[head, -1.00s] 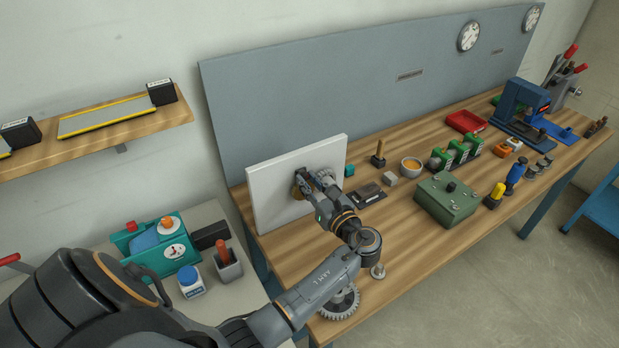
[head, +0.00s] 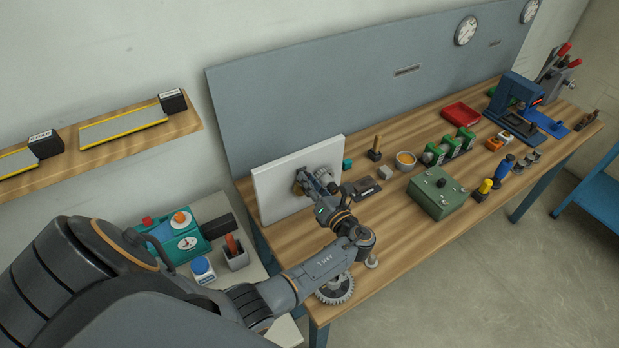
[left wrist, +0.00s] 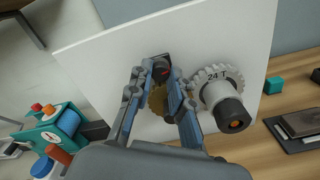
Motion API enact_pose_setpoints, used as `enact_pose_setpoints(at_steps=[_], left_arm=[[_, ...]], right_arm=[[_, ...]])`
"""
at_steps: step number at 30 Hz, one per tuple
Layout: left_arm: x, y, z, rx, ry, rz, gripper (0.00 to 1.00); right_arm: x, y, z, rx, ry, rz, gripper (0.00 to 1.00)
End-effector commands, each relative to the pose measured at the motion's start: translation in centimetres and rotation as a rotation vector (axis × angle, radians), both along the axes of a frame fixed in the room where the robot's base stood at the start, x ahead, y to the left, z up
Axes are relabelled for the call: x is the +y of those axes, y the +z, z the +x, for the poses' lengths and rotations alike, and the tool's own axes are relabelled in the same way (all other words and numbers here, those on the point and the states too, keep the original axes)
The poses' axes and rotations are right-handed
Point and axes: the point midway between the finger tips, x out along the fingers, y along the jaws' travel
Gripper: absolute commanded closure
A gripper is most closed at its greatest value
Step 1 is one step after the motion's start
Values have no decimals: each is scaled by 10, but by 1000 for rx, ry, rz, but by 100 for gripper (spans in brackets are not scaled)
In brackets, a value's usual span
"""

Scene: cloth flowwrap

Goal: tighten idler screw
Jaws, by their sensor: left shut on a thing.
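A white upright panel (head: 270,190) stands on the bench; it also fills much of the left wrist view (left wrist: 110,55). On it are a grey gear marked 24 T (left wrist: 212,76) with a dark, orange-centred hub (left wrist: 231,113), and a brass toothed disc (left wrist: 158,101). My left gripper (head: 308,180) is at the panel. In the left wrist view, my left gripper (left wrist: 161,72) is shut on a small dark piece with a red spot (left wrist: 163,68), perhaps the idler screw. The fingers partly hide this piece and the brass disc. My right gripper is not in view.
A grey gear (head: 336,290) lies at the bench's near end below my left arm. A dark plate (head: 364,189), a bowl (head: 405,160) and a green box (head: 438,192) stand right of the panel. A teal device (head: 180,238) sits on the lower side table.

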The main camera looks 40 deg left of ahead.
Motion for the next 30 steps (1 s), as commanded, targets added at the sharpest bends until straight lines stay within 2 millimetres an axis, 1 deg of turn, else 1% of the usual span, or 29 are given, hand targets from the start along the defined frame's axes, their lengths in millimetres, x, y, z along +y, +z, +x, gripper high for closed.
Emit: enact_pose_setpoints(at_steps=[11,12,14,15,21,25,28,30], left_arm=[[0,1,1,2,-2,3,100],[0,1,1,2,-2,3,74],[0,1,1,2,-1,3,62],[0,1,1,2,-1,3,57],[0,1,0,2,-1,2,57],[-2,0,0,4,-1,2,57],[-12,0,-4,4,-3,1,57],[-22,-1,-9,4,-3,1,57]], right_arm=[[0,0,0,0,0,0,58],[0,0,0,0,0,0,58],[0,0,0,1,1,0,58],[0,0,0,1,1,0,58],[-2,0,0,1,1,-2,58],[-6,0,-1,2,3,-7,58],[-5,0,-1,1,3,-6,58],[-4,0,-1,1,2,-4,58]])
